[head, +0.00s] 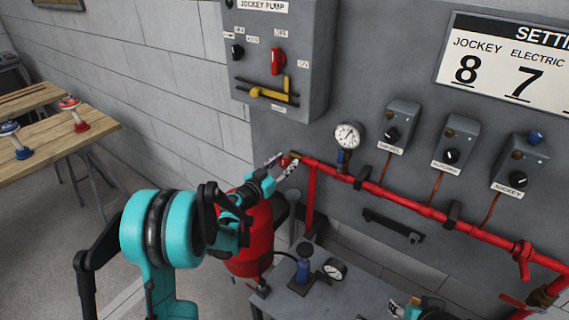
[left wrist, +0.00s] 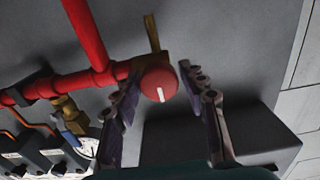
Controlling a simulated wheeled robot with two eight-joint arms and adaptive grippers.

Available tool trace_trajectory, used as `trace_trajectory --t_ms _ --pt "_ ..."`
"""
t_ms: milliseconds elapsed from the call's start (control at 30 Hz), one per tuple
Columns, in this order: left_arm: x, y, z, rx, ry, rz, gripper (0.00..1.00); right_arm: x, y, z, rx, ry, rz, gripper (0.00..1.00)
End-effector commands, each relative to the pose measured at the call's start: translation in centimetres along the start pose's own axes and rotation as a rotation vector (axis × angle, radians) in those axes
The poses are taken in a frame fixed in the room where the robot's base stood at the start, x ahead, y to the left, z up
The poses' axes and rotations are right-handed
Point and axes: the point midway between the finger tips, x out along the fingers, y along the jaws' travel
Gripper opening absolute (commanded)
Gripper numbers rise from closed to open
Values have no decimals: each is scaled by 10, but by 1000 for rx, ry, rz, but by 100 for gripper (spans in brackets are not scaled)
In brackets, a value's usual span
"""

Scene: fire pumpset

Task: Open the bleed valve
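A round red knob with a white mark (left wrist: 157,84) sits on a brass fitting at the end of the red pipe; I take it for the bleed valve. In the head view the knob (head: 286,160) is small and partly hidden by my gripper. My left gripper (head: 282,166) is open at the pipe's left end. In the left wrist view its fingers (left wrist: 164,76) stand apart on either side of the knob, with gaps visible; I see no contact. My right gripper (head: 413,303) shows only partly at the bottom edge, and its fingers are unclear.
The red pipe (head: 400,196) runs along the grey wall, with a pressure gauge (head: 347,135) near its left end. Several grey switch boxes (head: 396,126) hang above it. The jockey pump panel (head: 275,60) is above my left gripper. A grey bench (head: 325,300) with a blue hand pump (head: 303,265) stands below.

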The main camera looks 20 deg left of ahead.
Motion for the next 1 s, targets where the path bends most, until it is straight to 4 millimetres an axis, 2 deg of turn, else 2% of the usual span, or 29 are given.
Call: trace_trajectory --t_ms 33,100,567,1000 --pt "0 0 0 0 0 0 22 0 0 0 0 0 0 44" --pt "0 0 0 0 0 0 4 0 0 0 0 0 0 44" --pt "0 0 0 -72 0 0 4 3 0 2 0 0 0 44" --pt "0 -2 2 -431 0 0 4 14 0 10 0 0 0 44"
